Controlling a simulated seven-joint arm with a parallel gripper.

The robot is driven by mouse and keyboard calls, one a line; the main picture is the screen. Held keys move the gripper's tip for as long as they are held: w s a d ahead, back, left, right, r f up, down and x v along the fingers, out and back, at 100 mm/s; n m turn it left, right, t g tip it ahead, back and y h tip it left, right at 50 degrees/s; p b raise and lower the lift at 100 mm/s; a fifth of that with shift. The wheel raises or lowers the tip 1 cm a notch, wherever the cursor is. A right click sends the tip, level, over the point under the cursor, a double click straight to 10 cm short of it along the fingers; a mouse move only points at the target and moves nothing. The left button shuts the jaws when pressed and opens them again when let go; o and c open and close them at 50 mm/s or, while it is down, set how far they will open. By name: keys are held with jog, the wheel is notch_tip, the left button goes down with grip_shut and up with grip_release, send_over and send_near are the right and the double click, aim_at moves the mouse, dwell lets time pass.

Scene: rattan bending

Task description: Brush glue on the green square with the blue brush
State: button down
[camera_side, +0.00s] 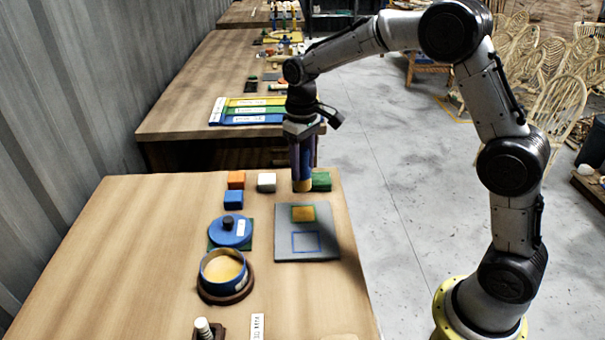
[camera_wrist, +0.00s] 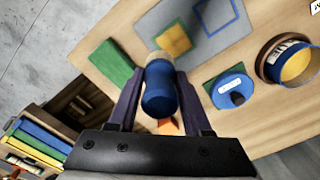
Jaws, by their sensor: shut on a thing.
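My gripper (camera_side: 302,170) points down and is shut on the blue brush (camera_wrist: 160,92), whose handle shows between the fingers in the wrist view. Its tan tip (camera_side: 302,186) shows below the fingers in the side view, just beyond the grey board's far edge; I cannot tell its height. The green square (camera_side: 303,213) is an outline on the grey board (camera_side: 283,232), filled with yellow-orange like the glue. It also shows in the wrist view (camera_wrist: 175,41). The blue glue pot (camera_side: 224,270) stands open at left with yellow-orange glue inside.
A blue lid (camera_side: 230,231) lies beyond the pot. A blue outlined square (camera_side: 305,242) on the board is bare. Orange (camera_side: 236,180), white (camera_side: 266,183), blue (camera_side: 233,200) and green (camera_side: 321,181) blocks stand along the far edge. The table's front right is mostly clear.

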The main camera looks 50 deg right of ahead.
jog(key=shift+r, duration=1.25)
